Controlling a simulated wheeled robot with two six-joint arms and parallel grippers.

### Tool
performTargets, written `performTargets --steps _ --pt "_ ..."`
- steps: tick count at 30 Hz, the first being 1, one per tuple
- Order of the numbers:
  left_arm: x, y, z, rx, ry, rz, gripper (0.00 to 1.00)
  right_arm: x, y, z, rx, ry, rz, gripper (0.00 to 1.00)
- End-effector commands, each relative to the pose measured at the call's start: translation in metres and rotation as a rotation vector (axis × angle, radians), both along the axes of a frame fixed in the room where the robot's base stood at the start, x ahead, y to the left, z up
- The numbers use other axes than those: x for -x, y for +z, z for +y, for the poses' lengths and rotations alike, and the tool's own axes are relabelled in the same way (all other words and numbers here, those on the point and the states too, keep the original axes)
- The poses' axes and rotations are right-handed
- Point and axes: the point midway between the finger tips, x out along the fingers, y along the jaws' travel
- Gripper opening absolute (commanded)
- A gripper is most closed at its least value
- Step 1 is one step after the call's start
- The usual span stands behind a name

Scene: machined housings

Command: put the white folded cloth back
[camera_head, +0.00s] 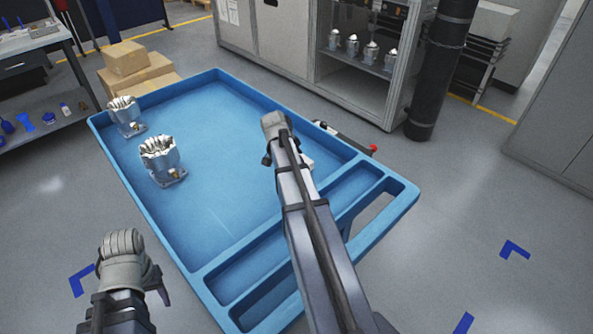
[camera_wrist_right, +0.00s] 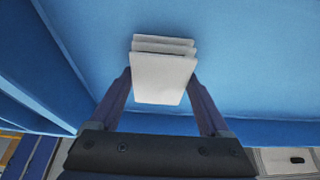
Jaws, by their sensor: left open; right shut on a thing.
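The white folded cloth (camera_wrist_right: 162,72) shows in the right wrist view as a small stack of flat layers. My right gripper (camera_wrist_right: 160,88) is shut on it, with one finger at each side. The cloth is over the blue floor of the cart tray (camera_head: 215,215); I cannot tell whether it touches that floor. In the head view my right arm hides most of the cloth. My left gripper (camera_head: 158,288) is open and empty, outside the cart at the lower left.
Two metal housings (camera_head: 160,160) (camera_head: 125,115) stand at the tray's left side. Cardboard boxes (camera_head: 128,62) are beyond the cart's far left edge. A cabinet (camera_head: 355,80) with several housings and a black column (camera_head: 440,70) stand behind. The tray's middle is clear.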

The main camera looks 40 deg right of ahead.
Motion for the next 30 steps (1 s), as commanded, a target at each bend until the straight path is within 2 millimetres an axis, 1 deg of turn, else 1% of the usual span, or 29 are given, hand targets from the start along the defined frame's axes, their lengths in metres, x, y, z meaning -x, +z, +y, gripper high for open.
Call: performTargets --steps 1,8,13,14,15,18,26,30 --pt "0.0000 -0.0072 0.0000 0.000 0.000 0.000 0.53 0.0000 -0.0073 0.0000 0.000 0.000 0.000 0.36" --pt "0.0000 -0.0043 0.0000 0.000 0.000 0.000 0.53 0.0001 -0.0043 0.0000 0.000 0.000 0.000 0.36" --pt "0.0000 -0.0095 0.0000 0.000 0.000 0.000 0.53 0.0000 -0.0095 0.0000 0.000 0.000 0.000 0.36" --pt "-0.0001 -0.0076 0.0000 0.000 0.000 0.000 0.53 0.0000 -0.0077 0.0000 0.000 0.000 0.000 0.83" --pt "0.0000 -0.0073 0.0000 0.000 0.000 0.000 0.53 0.0000 -0.0074 0.0000 0.000 0.000 0.000 0.88" --pt "0.0000 -0.0073 0.0000 0.000 0.000 0.000 0.53 0.0001 -0.0074 0.0000 0.000 0.000 0.000 0.99" --pt "0.0000 -0.0069 0.0000 0.000 0.000 0.000 0.53 0.0000 -0.0069 0.0000 0.000 0.000 0.000 1.00" --pt "0.0000 -0.0027 -0.0001 0.000 0.000 0.000 0.53 0.0000 -0.0027 0.0000 0.000 0.000 0.000 1.00"
